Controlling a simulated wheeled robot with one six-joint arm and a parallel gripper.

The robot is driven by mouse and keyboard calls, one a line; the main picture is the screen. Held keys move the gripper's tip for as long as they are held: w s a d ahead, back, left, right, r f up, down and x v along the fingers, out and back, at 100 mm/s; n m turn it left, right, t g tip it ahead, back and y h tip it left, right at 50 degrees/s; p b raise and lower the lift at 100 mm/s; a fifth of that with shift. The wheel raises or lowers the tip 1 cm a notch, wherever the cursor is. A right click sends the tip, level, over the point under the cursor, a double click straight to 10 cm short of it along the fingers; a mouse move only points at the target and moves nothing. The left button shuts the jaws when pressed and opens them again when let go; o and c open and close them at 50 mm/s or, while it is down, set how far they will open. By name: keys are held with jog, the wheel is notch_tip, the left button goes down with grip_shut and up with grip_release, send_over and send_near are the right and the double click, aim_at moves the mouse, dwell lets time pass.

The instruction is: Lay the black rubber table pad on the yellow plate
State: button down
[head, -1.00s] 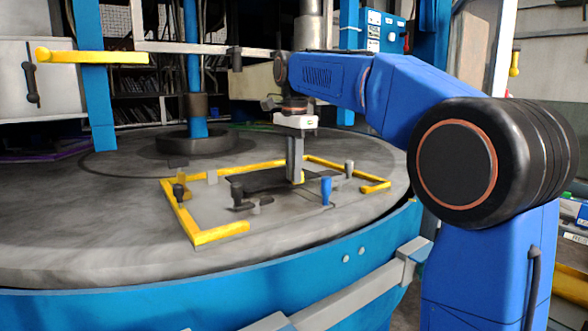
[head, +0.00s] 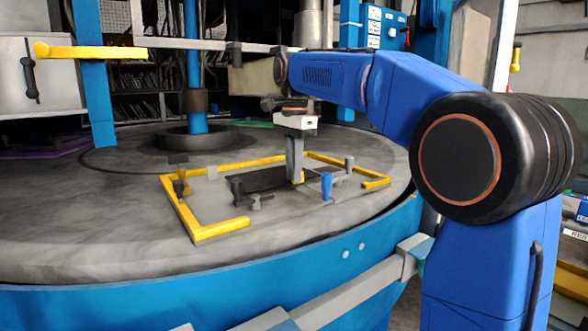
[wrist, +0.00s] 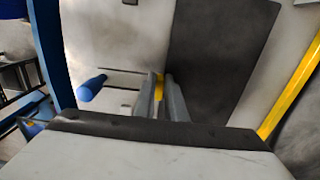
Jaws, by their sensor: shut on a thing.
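The black rubber table pad (head: 262,179) is a flat dark sheet inside the yellow plate's outline; in the wrist view (wrist: 222,55) it extends up and right from my fingers. The yellow plate (head: 205,236) shows as a pale surface with a yellow border, also at right in the wrist view (wrist: 296,82). My gripper (head: 296,181) points down at the pad's right part. In the wrist view my gripper (wrist: 167,92) is shut, with a small yellow piece between the fingers beside the pad's edge. I cannot tell whether the pad touches the plate.
The grey round table (head: 90,220) is clear at left.

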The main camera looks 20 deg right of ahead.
jog(key=shift+f, duration=0.6)
jog(key=c, duration=1.7)
grip_release()
jog(key=shift+c, duration=0.2)
